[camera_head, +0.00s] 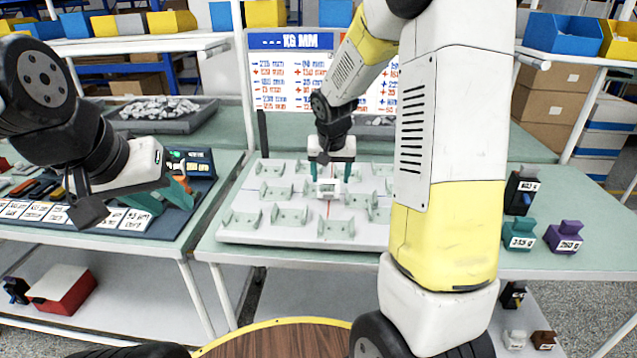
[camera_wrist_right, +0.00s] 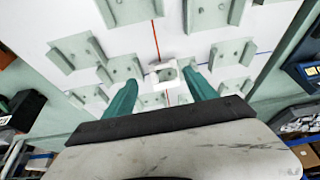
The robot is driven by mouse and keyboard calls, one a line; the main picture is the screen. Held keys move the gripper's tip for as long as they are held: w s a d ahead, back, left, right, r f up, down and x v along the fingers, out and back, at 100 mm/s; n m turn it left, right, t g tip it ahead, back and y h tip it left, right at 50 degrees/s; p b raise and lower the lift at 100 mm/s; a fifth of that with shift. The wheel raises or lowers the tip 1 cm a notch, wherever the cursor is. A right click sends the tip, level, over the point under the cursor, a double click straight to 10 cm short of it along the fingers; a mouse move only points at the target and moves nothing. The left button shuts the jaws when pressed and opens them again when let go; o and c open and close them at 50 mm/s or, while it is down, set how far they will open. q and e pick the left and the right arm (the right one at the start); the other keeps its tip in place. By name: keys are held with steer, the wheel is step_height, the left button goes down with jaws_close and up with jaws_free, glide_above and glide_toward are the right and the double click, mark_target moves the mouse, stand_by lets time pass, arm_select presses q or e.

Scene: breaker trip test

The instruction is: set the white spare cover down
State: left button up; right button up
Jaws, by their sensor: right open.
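The white spare cover (camera_head: 329,187) is a small pale block with a grey middle. It appears on the white board (camera_head: 262,232), where a red line and a blue line meet. It also shows in the right wrist view (camera_wrist_right: 165,73). My right gripper (camera_head: 329,172) is above the board with its teal fingers spread, one on each side of the cover. In the right wrist view there are gaps between the cover and both fingers (camera_wrist_right: 161,90). My left gripper (camera_head: 168,203) is over the dark panel at left; its finger spacing is unclear.
Several pale green-grey brackets (camera_head: 290,216) surround the cover on the board. The dark panel (camera_head: 205,188) at left bears white labels. Teal (camera_head: 520,234) and purple (camera_head: 564,237) labelled blocks stand at right. My right arm hides part of the board's right side.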

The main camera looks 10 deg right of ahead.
mark_target(328, 193)
steer(key=x, duration=0.6)
steer(key=w+x, duration=0.1)
steer(key=x, duration=0.3)
steer(key=shift+a+r, duration=0.1)
steer(key=shift+r, duration=0.05)
steer(key=c, duration=1.1)
steer(key=shift+c, duration=0.3)
steer(key=shift+r, duration=0.15)
